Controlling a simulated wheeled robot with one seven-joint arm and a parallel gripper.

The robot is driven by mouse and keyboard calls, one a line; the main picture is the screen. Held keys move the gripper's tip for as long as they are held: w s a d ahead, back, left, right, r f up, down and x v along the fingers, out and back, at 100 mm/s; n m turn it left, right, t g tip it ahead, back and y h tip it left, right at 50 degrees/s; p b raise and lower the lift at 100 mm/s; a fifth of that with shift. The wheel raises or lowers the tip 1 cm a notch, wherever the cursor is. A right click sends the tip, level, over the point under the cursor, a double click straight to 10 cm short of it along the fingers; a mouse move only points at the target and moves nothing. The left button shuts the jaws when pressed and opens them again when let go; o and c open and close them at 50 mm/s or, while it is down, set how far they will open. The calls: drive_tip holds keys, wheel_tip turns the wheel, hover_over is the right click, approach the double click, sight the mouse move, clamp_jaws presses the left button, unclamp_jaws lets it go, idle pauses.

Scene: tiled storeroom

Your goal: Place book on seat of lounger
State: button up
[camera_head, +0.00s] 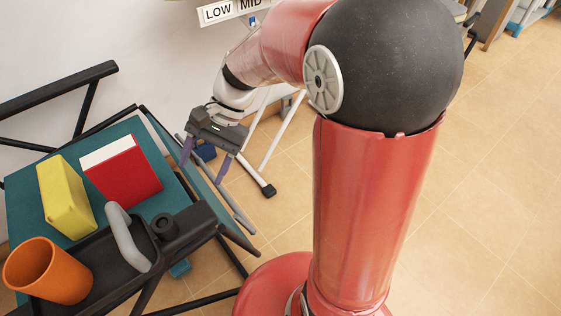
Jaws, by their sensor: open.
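A red book (126,178) with white page edges rests on a flat teal surface (24,213) at the left. This surface is set in a black tubular frame and looks like the lounger's seat, though I cannot tell for certain. My gripper (205,160) is open and empty, its two purple fingers pointing down. It appears to the right of the red book, near the surface's right edge and apart from the book.
A yellow block (66,197) is left of the book. An orange cup (44,272) and a black tray (96,290) with a grey curved handle (128,240) are in front. A black rail (60,88) rises behind. White-legged stand (262,177) is beyond my gripper.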

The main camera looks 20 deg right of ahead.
drive_tip(key=s+d+r+n+t+h, duration=0.6)
drive_tip(key=s+d+n+t+h, duration=0.1)
drive_tip(key=s+d, duration=0.4)
drive_tip(key=shift+s+d+t, duration=0.25)
drive_tip(key=shift+d+t, duration=0.25)
drive_tip(key=shift+d, duration=0.1)
drive_tip(key=shift+r, duration=0.2)
wheel_tip(320, 180, up, 3)
drive_tip(key=p, duration=0.3)
drive_tip(key=shift+f, duration=0.2)
